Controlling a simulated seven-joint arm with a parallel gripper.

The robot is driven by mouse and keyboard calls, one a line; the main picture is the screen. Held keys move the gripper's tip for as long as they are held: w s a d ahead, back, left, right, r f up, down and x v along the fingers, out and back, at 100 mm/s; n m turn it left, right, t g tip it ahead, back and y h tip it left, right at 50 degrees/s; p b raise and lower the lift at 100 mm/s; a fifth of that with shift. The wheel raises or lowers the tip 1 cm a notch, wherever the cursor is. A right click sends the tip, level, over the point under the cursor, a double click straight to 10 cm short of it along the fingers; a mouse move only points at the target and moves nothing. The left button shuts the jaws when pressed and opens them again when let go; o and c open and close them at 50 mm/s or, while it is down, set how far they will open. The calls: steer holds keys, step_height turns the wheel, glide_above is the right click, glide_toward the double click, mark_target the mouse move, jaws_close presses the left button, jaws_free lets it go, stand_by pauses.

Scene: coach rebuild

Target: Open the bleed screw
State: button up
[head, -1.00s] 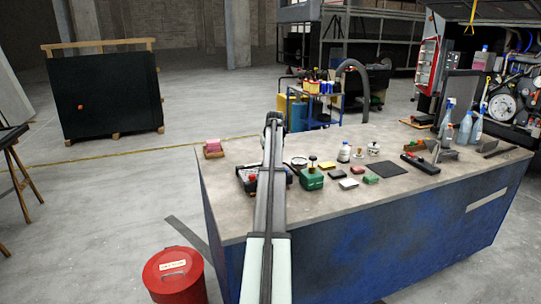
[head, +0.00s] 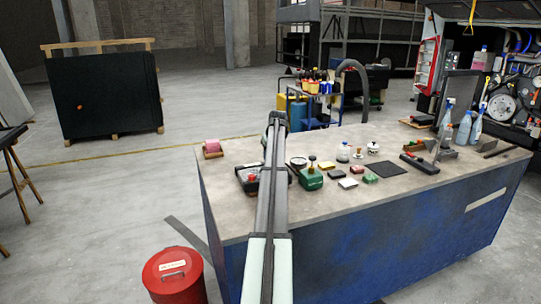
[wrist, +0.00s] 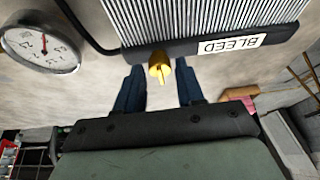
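In the wrist view, the brass bleed screw (wrist: 159,70) has a round head with a thin raised bar. It sits on the dark edge of a finned radiator (wrist: 205,22), beside a white "BLEED" label (wrist: 231,45) that appears upside down. My gripper (wrist: 160,75) is open, its two blue fingers either side of the screw in this view, with a gap on both sides. I cannot tell how far the tips are from the screw in depth. In the head view my own arm hides the gripper and the screw.
A round dial gauge (wrist: 41,48) and a black hose stand close by in the wrist view. In the head view, the blue workbench (head: 330,250) carries a green device (head: 311,178), a dark flat pad (head: 387,168), several small items and spray bottles. A red bin (head: 173,276) stands on the floor.

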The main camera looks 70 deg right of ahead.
steer(key=shift+o, duration=1.1)
steer(key=v, duration=1.4)
steer(key=shift+f, duration=0.1)
